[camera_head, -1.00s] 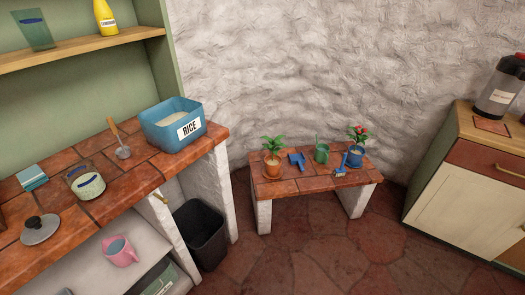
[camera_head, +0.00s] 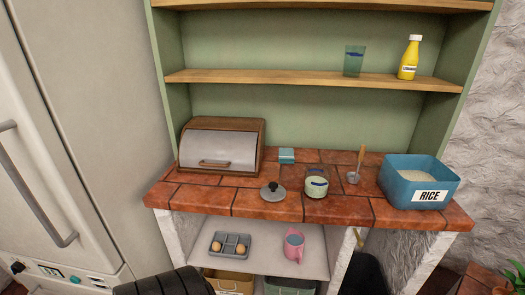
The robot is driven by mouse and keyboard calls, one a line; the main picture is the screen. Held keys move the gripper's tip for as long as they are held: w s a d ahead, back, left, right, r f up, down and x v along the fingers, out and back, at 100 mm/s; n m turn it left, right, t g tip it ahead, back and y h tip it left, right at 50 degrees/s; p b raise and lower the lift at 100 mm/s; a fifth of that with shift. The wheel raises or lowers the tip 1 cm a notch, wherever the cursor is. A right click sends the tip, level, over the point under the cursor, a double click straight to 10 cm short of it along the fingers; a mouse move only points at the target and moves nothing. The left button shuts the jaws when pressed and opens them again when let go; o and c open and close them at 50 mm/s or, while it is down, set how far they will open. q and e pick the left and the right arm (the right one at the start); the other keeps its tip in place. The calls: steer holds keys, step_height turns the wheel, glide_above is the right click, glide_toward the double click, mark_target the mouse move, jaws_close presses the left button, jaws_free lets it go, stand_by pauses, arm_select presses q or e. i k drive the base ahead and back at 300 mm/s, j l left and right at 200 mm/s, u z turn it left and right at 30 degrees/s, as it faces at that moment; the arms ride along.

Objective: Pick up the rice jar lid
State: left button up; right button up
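A round grey lid with a black knob (camera_head: 272,192) lies flat on the tiled counter, near its front edge. It looks like the rice jar lid. A small glass jar with pale contents and a dark blue label (camera_head: 316,184) stands open just to its right. A blue box labelled RICE (camera_head: 418,183) sits open at the counter's right end, with pale grain inside. Neither gripper shows in the head view. A black ridged part at the bottom left edge appears to be mine.
A bread box (camera_head: 221,147) stands left on the counter (camera_head: 206,197). A small teal box (camera_head: 287,155) and a scoop (camera_head: 354,175) lie behind the lid. Below are a pink mug (camera_head: 293,245) and an egg tray (camera_head: 230,244). A tall fridge (camera_head: 85,130) borders the left.

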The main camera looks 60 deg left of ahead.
mark_target(272, 192)
steer(key=u, duration=1.65)
